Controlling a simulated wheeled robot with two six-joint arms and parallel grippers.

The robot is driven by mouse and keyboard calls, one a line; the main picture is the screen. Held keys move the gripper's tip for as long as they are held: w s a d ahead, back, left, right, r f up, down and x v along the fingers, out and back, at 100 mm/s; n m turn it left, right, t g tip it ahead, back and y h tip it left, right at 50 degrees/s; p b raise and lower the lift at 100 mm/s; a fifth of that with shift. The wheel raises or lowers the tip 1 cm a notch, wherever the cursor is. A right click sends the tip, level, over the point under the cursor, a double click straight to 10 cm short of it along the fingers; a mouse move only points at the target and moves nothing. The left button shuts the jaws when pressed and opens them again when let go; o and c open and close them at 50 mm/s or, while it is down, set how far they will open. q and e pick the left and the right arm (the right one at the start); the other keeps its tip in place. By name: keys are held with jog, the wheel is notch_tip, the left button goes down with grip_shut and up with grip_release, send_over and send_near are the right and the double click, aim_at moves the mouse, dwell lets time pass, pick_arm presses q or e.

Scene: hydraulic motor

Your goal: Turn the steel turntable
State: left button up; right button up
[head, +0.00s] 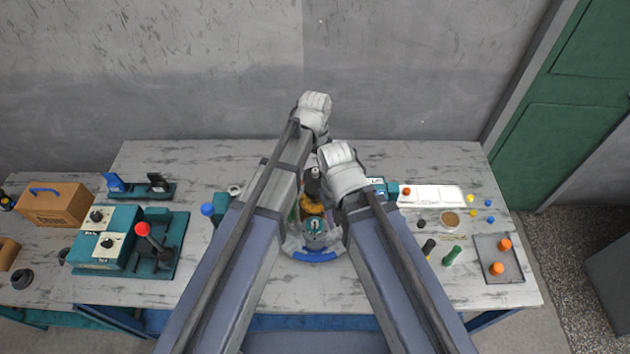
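The turntable (315,256) stands in the middle of the table, low between my two arms. Only part of its pale round rim shows, with a blue curved piece at its front edge. On it stands a teal and grey round part (316,232), with an amber part (313,209) behind it. A dark upright piece (312,182) shows behind these; I cannot tell what it is. Both my arms reach forward over the table, one on each side of the turntable. Their links hide my gripper fingers, so contact with the turntable cannot be seen.
Left of the arms are a teal control unit (109,238) with a red-knobbed lever (142,229) and a cardboard box (58,204). Right are a white tray (432,196), a grey tray (499,271) with orange parts, and small loose parts. A wall stands close behind the table.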

aim_at(315, 186)
pick_arm(q)
jog(key=shift+f, duration=0.1)
notch_tip(315, 186, down, 8)
jog(key=b, duration=0.8)
jog(key=shift+r, duration=0.2)
grip_shut()
dwell(0.4)
